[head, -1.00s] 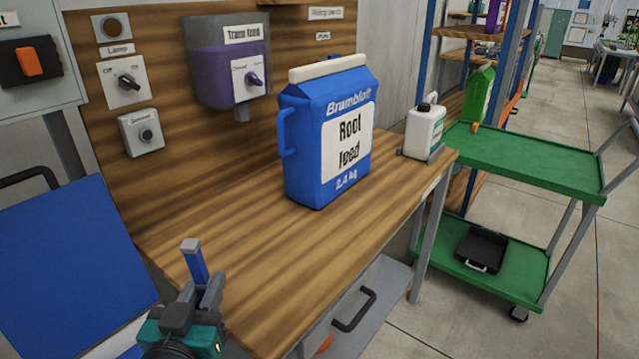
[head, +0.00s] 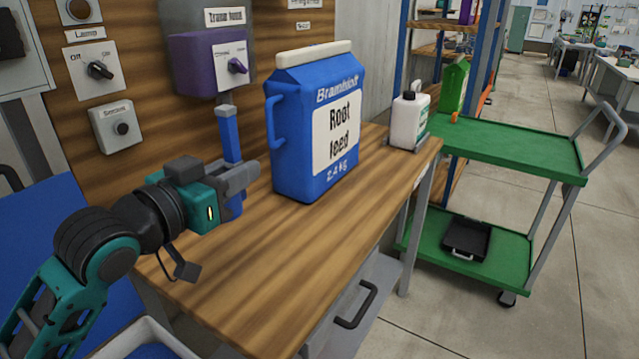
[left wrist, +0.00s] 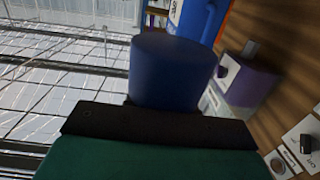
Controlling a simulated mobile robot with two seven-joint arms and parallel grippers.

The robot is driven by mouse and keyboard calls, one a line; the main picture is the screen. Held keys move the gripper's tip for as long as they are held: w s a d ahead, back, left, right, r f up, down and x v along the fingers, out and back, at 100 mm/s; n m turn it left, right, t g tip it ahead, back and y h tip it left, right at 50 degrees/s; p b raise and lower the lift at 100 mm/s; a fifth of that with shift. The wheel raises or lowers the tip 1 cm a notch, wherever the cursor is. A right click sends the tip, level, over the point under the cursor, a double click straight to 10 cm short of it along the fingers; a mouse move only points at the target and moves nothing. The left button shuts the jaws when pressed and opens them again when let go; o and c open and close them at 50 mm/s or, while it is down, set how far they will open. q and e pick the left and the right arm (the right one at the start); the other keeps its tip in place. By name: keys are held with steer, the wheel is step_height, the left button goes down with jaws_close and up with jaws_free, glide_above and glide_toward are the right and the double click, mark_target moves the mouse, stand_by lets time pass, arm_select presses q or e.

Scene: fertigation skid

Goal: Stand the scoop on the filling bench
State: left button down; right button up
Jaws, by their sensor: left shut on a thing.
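The blue scoop (head: 229,134) is upright in the head view, with its grey-tipped handle pointing up and part of its blue body showing below the jaws. My left gripper (head: 243,179) is shut on it. The jaws hide its middle. In the left wrist view a blue rounded part of the scoop (left wrist: 172,70) stands out past the gripper. The scoop is in front of the wooden filling bench (head: 310,250) top in the picture; I cannot tell whether it touches the wood. My right gripper is not in view.
A large blue Root feed container (head: 300,150) stands on the bench just right of the scoop. A white bottle (head: 409,120) stands at the bench's far end. A purple dispenser (head: 205,65) is on the back panel. The front bench top is clear. A green cart (head: 515,150) stands right.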

arm_select(q)
steer(key=shift+r, duration=0.2)
steer(key=shift+d+f, duration=0.1)
steer(key=shift+f, duration=0.1)
steer(key=b, duration=0.4)
glide_above(255, 292)
step_height(255, 292, down, 14)
steer(key=shift+f+h, duration=0.3)
steer(key=shift+f, duration=0.25)
step_height(255, 292, down, 4)
steer(key=shift+r+b, duration=0.25)
steer(key=shift+b, duration=0.05)
steer(key=shift+f, duration=0.35)
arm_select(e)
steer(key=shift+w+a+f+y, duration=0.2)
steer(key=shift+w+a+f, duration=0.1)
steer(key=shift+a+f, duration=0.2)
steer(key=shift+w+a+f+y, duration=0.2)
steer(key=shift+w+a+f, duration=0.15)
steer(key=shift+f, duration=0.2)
